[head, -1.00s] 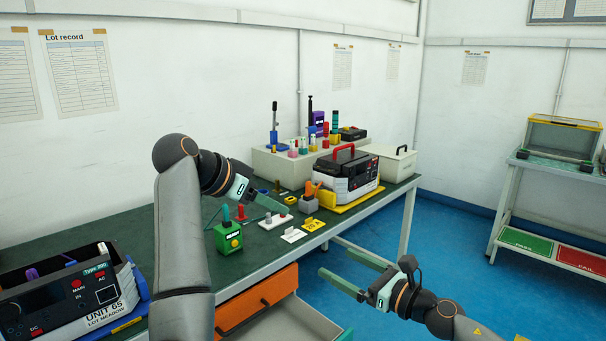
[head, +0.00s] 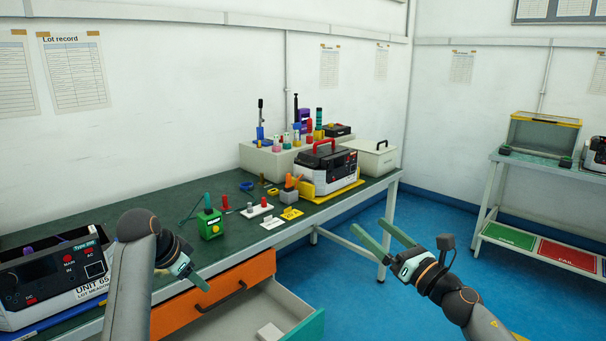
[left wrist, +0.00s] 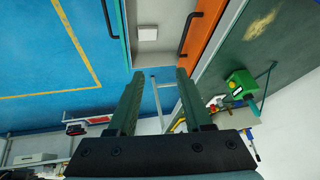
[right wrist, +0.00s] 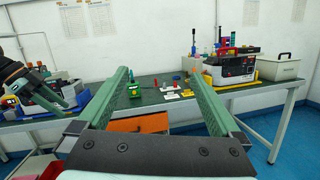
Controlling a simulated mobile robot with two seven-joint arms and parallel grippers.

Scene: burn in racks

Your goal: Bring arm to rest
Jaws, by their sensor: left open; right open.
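My right gripper (head: 378,238) is in free air right of the drawer, in front of the bench. In the right wrist view its fingers (right wrist: 161,80) are wide apart and empty. Neither gripper touches anything that I can see.
The bench (head: 150,212) carries a UNIT 65 box (head: 60,275), a green block (head: 210,224), several small coloured parts and a red-handled unit (head: 328,170). A side table (head: 540,170) stands at the right. Blue floor (head: 400,290) lies open between.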

